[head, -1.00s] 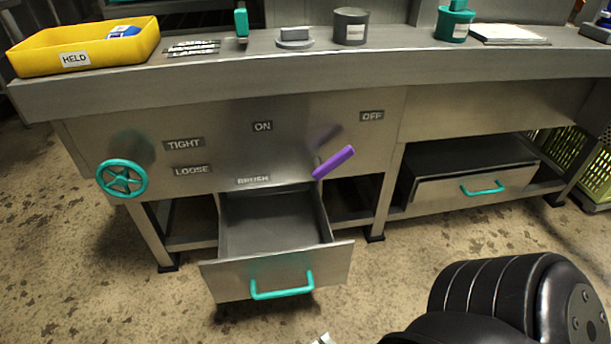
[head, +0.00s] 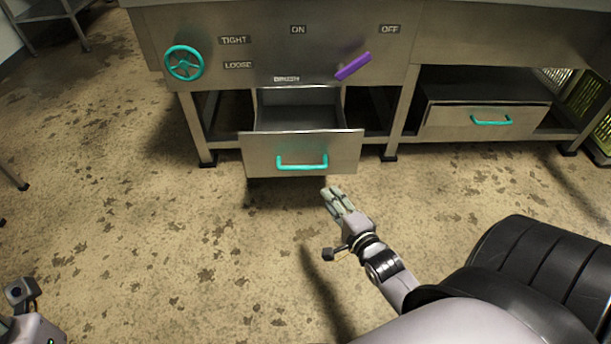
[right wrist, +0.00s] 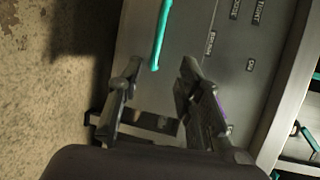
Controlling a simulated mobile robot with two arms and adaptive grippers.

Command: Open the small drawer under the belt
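The small drawer (head: 257,155) under the panel's BRUSH label is pulled out, and its inside is visible from above. Its teal handle (head: 302,164) is on the front face; a teal bar, seemingly this handle, also shows in the right wrist view (right wrist: 160,38). My right gripper (head: 331,194) is below and slightly right of the handle in the head view, apart from it. In the right wrist view its two fingers (right wrist: 157,76) are spread, with nothing between them. Only a piece of my left arm shows at the bottom left; its fingers are out of view.
A second drawer (head: 480,122) with a teal handle sits shut on the lower shelf at right. A teal wheel (head: 184,63) and a purple lever (head: 353,66) stick out from the panel above. Green crates (head: 588,95) stand far right. The floor before the drawer is clear.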

